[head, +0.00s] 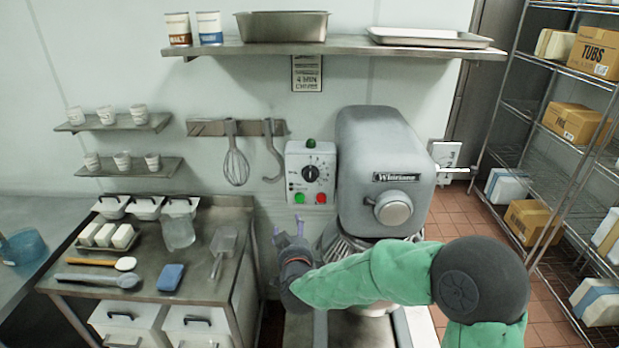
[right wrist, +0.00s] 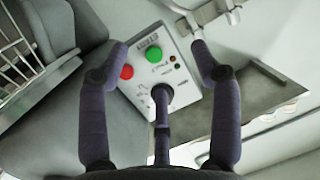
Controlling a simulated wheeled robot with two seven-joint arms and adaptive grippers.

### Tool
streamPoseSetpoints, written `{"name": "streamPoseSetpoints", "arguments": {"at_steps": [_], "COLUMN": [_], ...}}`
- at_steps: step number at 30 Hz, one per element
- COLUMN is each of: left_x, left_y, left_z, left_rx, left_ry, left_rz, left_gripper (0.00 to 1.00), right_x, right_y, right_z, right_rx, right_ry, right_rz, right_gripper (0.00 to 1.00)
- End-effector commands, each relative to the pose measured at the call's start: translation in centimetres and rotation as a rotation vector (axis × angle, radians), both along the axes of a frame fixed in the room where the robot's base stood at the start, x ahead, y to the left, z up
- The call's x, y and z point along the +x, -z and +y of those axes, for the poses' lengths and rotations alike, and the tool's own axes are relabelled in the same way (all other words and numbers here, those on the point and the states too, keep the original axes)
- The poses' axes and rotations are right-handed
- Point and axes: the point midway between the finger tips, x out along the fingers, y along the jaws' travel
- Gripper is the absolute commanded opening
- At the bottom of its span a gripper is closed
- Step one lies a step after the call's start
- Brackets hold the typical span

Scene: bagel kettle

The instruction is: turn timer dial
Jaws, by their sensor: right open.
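The timer dial (head: 310,173) is a black knob on a pale control panel (head: 327,152) fixed to the wall beside the mixer. The panel also carries a green button (head: 299,198) and a red button (head: 321,198). My right gripper (head: 289,236) is below the panel, its fingers pointing up. In the right wrist view the open fingers (right wrist: 162,52) frame the panel, with the green button (right wrist: 154,56) between them. The dial (right wrist: 161,93) shows there partly, in line with a middle part of my gripper that hides some of it. I cannot tell of any contact. My left gripper is not seen.
The grey mixer (head: 385,150) stands just right of the panel. A whisk (head: 235,165) and a hook hang on the wall rack (head: 205,128) to the left. A steel table (head: 140,275) with tools and tubs is at lower left. A shelf (head: 345,46) runs above.

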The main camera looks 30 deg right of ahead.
Motion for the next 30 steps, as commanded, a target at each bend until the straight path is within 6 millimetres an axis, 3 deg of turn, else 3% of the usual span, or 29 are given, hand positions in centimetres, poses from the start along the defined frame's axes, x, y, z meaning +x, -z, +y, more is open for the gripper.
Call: {"name": "streamPoseSetpoints", "arguments": {"at_steps": [1, 3, 6, 9, 14, 30], "left_x": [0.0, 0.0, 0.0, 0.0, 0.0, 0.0], "left_y": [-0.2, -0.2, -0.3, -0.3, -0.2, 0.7], "left_z": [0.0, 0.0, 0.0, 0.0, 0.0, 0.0], "left_rx": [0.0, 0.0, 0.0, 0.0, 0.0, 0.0], "left_ry": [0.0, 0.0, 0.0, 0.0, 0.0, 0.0], "left_rz": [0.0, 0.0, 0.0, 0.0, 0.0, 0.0], "left_gripper": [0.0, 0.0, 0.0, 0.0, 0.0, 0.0], "right_x": [-0.4, -1.0, -1.8, -2.3, -1.7, 5.5], "right_y": [-2.8, -5.4, -8.0, -9.4, -9.8, -9.7], "right_z": [-0.9, -2.0, -3.1, -3.7, -4.4, -8.8], "right_rx": [-0.019, -0.042, -0.062, -0.074, -0.077, -0.076], "right_ry": [0.035, 0.077, 0.122, 0.149, 0.16, 0.158], "right_rz": [-0.05, -0.096, -0.141, -0.165, -0.172, -0.171], "right_gripper": [0.64, 0.64, 0.64, 0.64, 0.64, 0.64]}}
